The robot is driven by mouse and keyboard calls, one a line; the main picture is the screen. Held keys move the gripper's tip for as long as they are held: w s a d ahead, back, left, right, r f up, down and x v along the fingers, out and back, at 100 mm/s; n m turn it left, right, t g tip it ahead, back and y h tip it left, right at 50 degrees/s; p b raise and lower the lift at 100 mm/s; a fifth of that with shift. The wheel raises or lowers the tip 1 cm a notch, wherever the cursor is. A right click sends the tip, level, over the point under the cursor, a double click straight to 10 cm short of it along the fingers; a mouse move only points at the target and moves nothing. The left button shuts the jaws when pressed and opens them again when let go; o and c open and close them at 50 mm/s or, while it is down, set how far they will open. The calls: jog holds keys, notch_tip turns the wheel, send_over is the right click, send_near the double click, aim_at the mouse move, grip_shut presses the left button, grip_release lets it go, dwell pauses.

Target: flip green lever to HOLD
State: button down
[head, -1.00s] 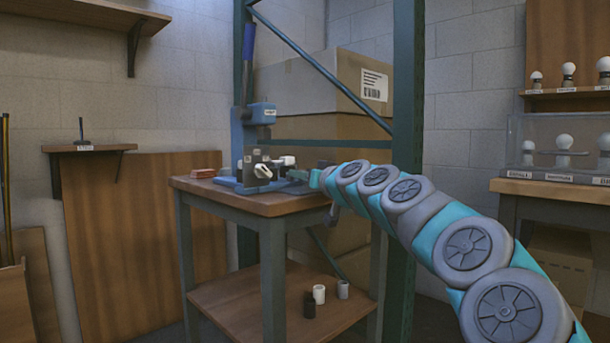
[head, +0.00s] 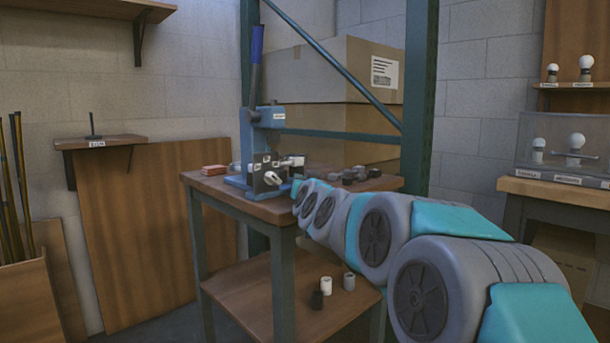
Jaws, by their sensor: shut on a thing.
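A blue lever press (head: 264,135) with a tall blue-handled lever (head: 256,50) stands on the wooden workbench (head: 240,200). On its front is a dark panel with small pale labels and a white lever-like knob (head: 273,179). I cannot make out a green lever for certain, and the label words are too small to read. My arm reaches from the lower right to just right of the press panel.
Several dark and grey cylinders (head: 358,174) stand on the bench right of the press. A reddish block (head: 214,170) lies left of it. A blue-green metal post (head: 419,95) rises behind the bench.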

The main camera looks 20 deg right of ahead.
dwell(0.4)
jog(key=c, duration=0.7)
grip_release()
jog(key=shift+o, duration=0.2)
jog(key=shift+s+a, duration=0.1)
jog(key=shift+s, duration=0.05)
jog(key=v, duration=0.7)
jog(key=shift+r, duration=0.1)
jog(key=shift+s+a, duration=0.1)
jog(key=shift+s, duration=0.15)
